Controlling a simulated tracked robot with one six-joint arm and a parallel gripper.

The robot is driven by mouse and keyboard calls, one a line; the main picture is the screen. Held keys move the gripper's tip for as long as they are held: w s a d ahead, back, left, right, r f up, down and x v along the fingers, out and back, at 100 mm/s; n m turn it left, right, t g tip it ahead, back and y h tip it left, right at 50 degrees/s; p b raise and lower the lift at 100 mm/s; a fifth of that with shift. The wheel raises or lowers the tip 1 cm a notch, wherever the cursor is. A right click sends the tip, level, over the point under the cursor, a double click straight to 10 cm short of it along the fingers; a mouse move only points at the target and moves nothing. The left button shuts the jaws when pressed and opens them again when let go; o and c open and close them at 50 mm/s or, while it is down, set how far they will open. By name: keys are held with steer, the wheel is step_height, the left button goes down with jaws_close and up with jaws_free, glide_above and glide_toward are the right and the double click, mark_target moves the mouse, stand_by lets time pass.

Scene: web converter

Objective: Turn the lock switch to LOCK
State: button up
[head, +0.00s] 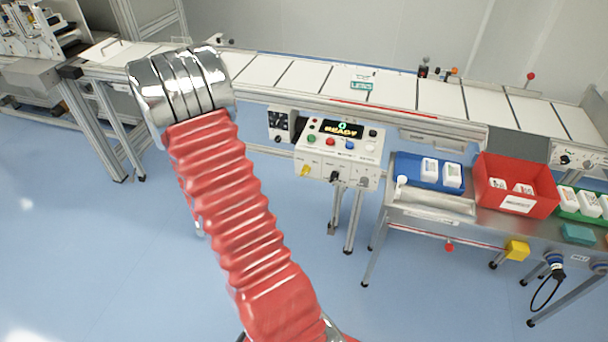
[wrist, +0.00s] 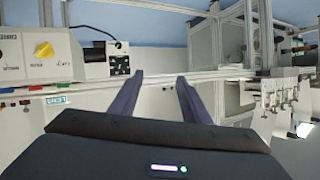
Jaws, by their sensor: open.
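The white control box (head: 338,155) stands on posts in front of the conveyor in the head view. Its top has a READY display and several coloured buttons. Its front carries a yellow knob (head: 305,171), a black knob (head: 335,177) and a grey knob (head: 364,181). Their labels are too small to read, so I cannot tell which is the lock switch. The wrist view shows a panel with a yellow knob (wrist: 43,50) at the left. My gripper (wrist: 160,76) is open and empty, its dark fingers apart, to the right of that panel. The head view does not show its fingers.
The conveyor (head: 390,93) runs behind the control box. A small dark-faced unit (head: 282,123) is left of the box. A steel table (head: 480,225) at the right holds a blue tray (head: 408,163), a red bin (head: 510,182) and a green tray. The floor in front is clear.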

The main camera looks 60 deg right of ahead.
steer(key=s+d+f+m+g+h, duration=0.1)
steer(key=s+d+f+h, duration=0.15)
steer(key=s, duration=0.25)
steer(key=s+d+f+m+g+h, duration=0.1)
steer(key=s+d+f+g, duration=0.1)
steer(key=s+d+f, duration=0.25)
steer(key=g+h, duration=0.2)
steer(key=h, duration=0.1)
glide_toward(305, 174)
steer(key=a, duration=0.4)
steer(key=shift+s+d, duration=0.15)
steer(key=shift+s, duration=0.1)
steer(key=shift+d, duration=0.1)
steer(key=d, duration=0.4)
steer(key=w+d, duration=0.1)
steer(key=d, duration=0.4)
steer(key=w+d, duration=0.1)
steer(key=d, duration=0.3)
steer(key=shift+w+d, duration=0.1)
steer(key=shift+d, duration=0.15)
